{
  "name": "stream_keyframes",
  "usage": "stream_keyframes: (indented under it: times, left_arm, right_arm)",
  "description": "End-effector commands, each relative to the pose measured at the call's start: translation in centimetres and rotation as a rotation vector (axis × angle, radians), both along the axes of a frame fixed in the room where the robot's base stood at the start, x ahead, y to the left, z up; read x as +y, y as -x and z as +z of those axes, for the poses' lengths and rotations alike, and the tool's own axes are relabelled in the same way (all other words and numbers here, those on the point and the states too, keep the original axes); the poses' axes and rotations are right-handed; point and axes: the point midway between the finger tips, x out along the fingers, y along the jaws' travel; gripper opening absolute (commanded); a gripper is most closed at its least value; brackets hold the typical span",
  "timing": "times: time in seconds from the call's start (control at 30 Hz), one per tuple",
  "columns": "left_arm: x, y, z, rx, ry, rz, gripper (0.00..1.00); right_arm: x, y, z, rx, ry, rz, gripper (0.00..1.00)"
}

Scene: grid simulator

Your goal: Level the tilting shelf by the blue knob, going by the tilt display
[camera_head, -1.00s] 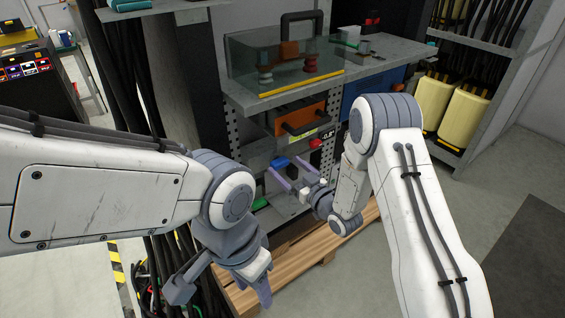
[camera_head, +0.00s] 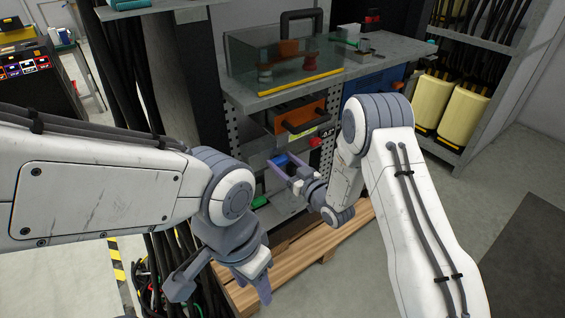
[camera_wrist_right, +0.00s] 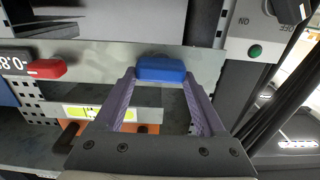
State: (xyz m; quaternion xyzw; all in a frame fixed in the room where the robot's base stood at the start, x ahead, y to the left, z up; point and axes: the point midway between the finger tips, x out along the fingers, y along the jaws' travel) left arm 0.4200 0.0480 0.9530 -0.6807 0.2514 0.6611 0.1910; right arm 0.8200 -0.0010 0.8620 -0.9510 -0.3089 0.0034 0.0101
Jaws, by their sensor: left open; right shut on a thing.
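The blue knob (camera_head: 281,160) sits low on the front of the grey unit. It also shows in the right wrist view (camera_wrist_right: 161,68). My right gripper (camera_head: 283,162) is shut on it, with a fingertip at each end. The tilt display (camera_head: 326,132) is a small dark panel right of the knob, reading about -0.8. In the right wrist view the display (camera_wrist_right: 12,60) is upside down and cut off by the left edge. I cannot tell for sure which surface is the tilting shelf. My left gripper (camera_head: 222,285) is open and empty, low in the head view.
A red knob (camera_head: 315,142) sits beside the blue one. An orange drawer front (camera_head: 300,117) with a black handle is above. A clear case (camera_head: 250,62) stands on the grey top. A wooden pallet (camera_head: 310,255) lies below; cables hang at left. Floor at right is clear.

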Motion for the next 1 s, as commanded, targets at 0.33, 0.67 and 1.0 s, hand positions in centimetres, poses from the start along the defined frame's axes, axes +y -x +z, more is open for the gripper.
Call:
stream_keyframes:
  times: [0.33, 0.67, 1.0]
  left_arm:
    - [0.0, 0.0, -0.7, 0.0, 0.0, 0.0, 0.5]
    - [0.0, 0.0, -1.3, 0.0, 0.0, 0.0, 0.5]
    - [0.0, 0.0, -1.6, 0.0, 0.0, 0.0, 0.5]
  right_arm:
    - [-0.2, -0.1, -0.1, 0.115, -0.16, 0.0, 0.17]
    - [-0.5, -0.2, -0.2, 0.298, -0.409, 0.0, 0.17]
    - [-0.7, -0.4, -0.4, 0.488, -0.67, -0.001, 0.17]
